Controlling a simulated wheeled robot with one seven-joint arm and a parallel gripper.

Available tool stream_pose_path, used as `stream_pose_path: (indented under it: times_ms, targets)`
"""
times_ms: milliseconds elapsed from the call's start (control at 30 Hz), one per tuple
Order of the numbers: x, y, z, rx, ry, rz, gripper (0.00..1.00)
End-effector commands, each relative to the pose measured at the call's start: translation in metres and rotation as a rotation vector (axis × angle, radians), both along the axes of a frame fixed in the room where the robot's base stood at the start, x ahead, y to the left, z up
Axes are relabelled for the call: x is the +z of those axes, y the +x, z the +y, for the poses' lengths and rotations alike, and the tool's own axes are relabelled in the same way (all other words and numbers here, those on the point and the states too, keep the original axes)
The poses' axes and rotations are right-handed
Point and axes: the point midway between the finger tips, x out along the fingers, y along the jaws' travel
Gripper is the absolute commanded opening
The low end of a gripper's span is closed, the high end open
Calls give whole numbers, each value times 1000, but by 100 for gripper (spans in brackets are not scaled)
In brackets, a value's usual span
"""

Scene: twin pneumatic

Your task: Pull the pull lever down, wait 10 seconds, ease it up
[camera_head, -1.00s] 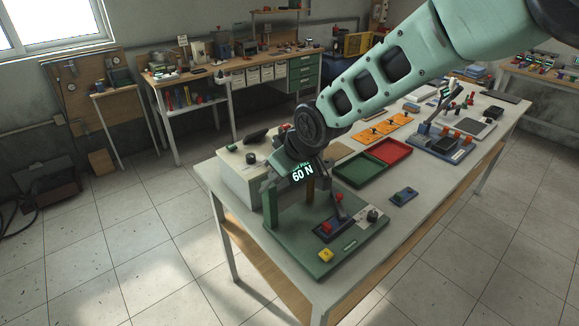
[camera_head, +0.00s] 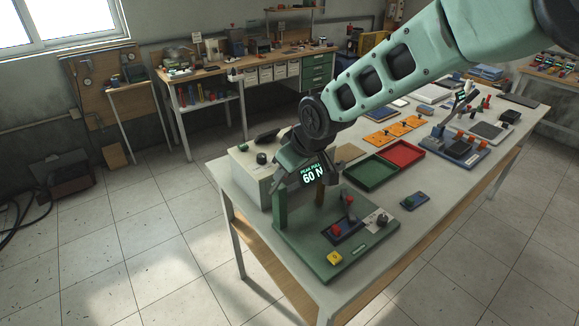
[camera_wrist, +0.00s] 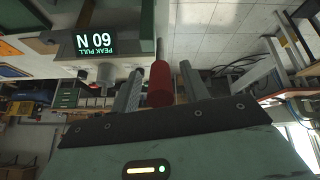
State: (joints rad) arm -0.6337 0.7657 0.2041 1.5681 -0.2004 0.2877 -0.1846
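The pull lever shows in the wrist view as a red cylindrical handle (camera_wrist: 160,92) on a thin metal rod. My gripper (camera_wrist: 160,70) has one finger on each side of the handle, with a visible gap on both sides, so it looks open around it. The display also shows in the head view (camera_head: 313,174), above the green base (camera_head: 300,253). In the head view my wrist hides the lever and fingertips.
The green base carries red-knobbed controls (camera_head: 337,230), a yellow button (camera_head: 334,258) and a dark knob (camera_head: 382,220). A pale box (camera_head: 250,178) stands close behind. Green (camera_head: 372,174) and red (camera_head: 405,154) trays and a small blue device (camera_head: 415,200) lie to the right.

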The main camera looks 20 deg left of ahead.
Motion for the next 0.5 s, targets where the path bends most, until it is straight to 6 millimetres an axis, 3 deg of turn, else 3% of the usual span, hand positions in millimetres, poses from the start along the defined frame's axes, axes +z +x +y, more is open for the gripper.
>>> stream_pose_path:
  times_ms: [267,500]
  targets:
    - [13,-4,-6,0,3,-3,45]
    - [52,-19,-27,-2,4,-4,45]
